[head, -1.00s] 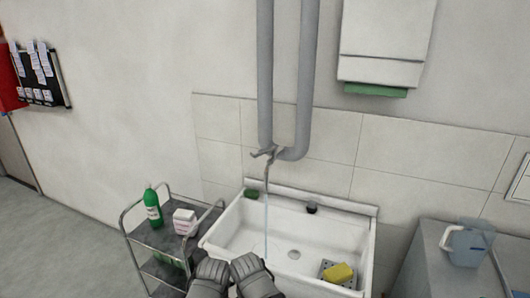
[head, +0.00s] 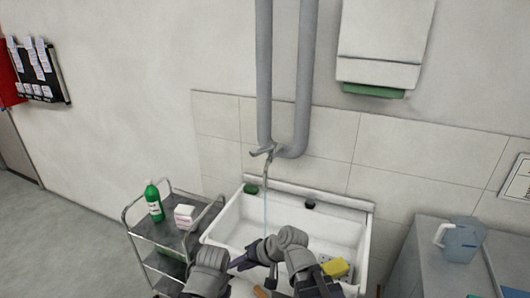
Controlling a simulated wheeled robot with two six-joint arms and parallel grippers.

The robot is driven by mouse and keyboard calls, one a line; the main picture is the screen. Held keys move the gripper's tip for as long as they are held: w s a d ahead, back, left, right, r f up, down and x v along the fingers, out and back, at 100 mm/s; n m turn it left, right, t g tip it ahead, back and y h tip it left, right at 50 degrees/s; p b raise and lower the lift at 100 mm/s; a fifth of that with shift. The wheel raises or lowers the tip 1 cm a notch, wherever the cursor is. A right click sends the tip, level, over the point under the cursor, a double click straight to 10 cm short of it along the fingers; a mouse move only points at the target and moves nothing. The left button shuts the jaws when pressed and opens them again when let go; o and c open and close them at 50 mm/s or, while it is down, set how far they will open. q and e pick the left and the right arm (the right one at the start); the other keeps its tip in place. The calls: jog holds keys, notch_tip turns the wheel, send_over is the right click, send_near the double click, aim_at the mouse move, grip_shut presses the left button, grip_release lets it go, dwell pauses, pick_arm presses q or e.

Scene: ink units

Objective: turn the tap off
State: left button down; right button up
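The grey metal tap (head: 268,153) is fixed to the wall below two vertical pipes, above the sink. A thin stream of water (head: 265,210) falls from its spout into the white sink (head: 335,226). My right gripper (head: 240,263) is low over the front left of the sink, well below the tap and apart from it. Its dark fingers point left; whether they are open or shut is unclear. My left arm's grey links show at the bottom edge, left of the sink, but its gripper is not visible.
A yellow sponge (head: 336,267) lies in the sink's front right. A metal trolley (head: 160,232) with a green bottle (head: 153,202) and a white-pink box (head: 184,216) stands left. A jug (head: 462,241) is on the right counter (head: 430,262). A towel dispenser (head: 380,45) hangs above.

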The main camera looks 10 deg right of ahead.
jog(key=w+d+r+m+t, duration=0.1)
jog(key=w+d+r+t, duration=0.1)
jog(key=r, duration=0.1)
jog(key=w+d+r+m+t+y+p, duration=0.1)
jog(key=w+d+r+m+t, duration=0.1)
jog(key=w+r, duration=0.1)
jog(key=w+d+r+m+t+y+p, duration=0.1)
jog(key=w+r+m+t, duration=0.1)
jog(key=r, duration=0.3)
jog(key=shift+w+d+r, duration=0.15)
jog(key=shift+w+d, duration=0.1)
jog(key=shift+d, duration=0.15)
grip_shut()
jog(key=w+d+r+m+t+h+p, duration=0.1)
jog(key=w+d+r+m+t, duration=0.3)
jog(key=d+r, duration=0.5)
jog(key=d+m+t+h, duration=0.1)
jog(key=d+m+t, duration=0.1)
jog(key=m, duration=0.1)
jog(key=shift+w+d+r+p, duration=0.15)
jog(key=shift+d+r+p, duration=0.05)
jog(key=shift+d+p, duration=0.2)
jog(key=shift+a, duration=0.1)
